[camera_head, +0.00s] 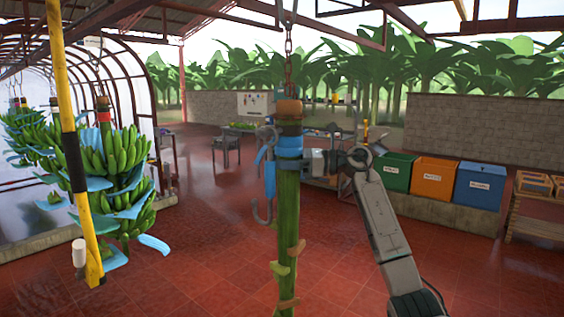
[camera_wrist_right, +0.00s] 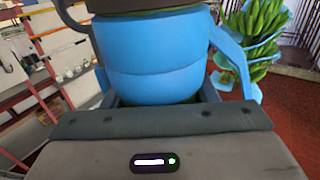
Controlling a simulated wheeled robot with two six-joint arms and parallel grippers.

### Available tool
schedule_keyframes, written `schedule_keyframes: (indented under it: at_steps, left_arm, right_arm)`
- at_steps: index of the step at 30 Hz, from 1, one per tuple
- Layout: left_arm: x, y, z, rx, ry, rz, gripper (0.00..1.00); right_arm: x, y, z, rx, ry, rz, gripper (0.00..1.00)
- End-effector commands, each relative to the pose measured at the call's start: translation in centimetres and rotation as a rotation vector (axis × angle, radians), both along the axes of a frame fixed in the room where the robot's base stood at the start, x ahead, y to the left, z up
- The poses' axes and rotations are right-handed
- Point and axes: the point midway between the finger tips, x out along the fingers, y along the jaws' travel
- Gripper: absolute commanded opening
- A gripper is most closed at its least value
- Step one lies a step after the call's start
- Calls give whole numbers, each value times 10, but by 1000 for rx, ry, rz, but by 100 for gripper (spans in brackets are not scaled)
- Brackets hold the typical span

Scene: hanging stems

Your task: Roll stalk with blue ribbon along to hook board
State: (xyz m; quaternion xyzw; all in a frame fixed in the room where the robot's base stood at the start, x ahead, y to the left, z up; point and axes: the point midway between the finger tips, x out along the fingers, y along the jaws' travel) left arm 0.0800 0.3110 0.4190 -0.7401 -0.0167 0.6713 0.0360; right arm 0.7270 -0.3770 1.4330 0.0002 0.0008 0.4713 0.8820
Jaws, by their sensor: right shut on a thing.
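The stalk with blue ribbon (camera_head: 288,205) hangs upright by a chain in the middle of the head view. It is a bare green stem with a brown top, and the blue ribbon (camera_head: 289,147) is wrapped round its upper part. My right gripper (camera_head: 312,161) comes from the right and is shut on the stalk at the ribbon. In the right wrist view the blue ribbon (camera_wrist_right: 155,58) fills the space between the fingers. A pale board (camera_head: 254,104) with small coloured marks is on the far wall; I cannot tell if it is the hook board. My left gripper is out of view.
Banana bunches (camera_head: 120,160) with blue sheets hang at the left, behind a yellow and black pole (camera_head: 75,150). Green, orange (camera_head: 436,178) and blue bins stand at the right. A table (camera_head: 226,142) stands further back. Red tiled floor is open between.

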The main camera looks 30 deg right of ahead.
Motion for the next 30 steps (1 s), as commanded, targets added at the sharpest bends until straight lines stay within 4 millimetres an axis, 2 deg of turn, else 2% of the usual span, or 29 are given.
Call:
schedule_keyframes:
  at_steps: [2,3,4,14,17,24,30]
  left_arm:
    - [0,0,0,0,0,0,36]
    - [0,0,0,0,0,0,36]
    - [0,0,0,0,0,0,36]
    - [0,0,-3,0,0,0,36]
    - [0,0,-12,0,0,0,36]
    - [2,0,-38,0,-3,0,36]
    - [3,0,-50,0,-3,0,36]
  right_arm:
    - [0,0,0,-1,-1,0,12]
    - [0,0,0,-1,-1,0,58]
    - [0,0,0,-1,-1,0,61]
    - [-2,-4,-1,0,-2,-1,61]
    - [-8,-14,-3,-2,-2,-4,61]
    - [-35,-54,-6,-1,0,-4,61]
    - [-53,-80,-3,-1,-2,-1,61]
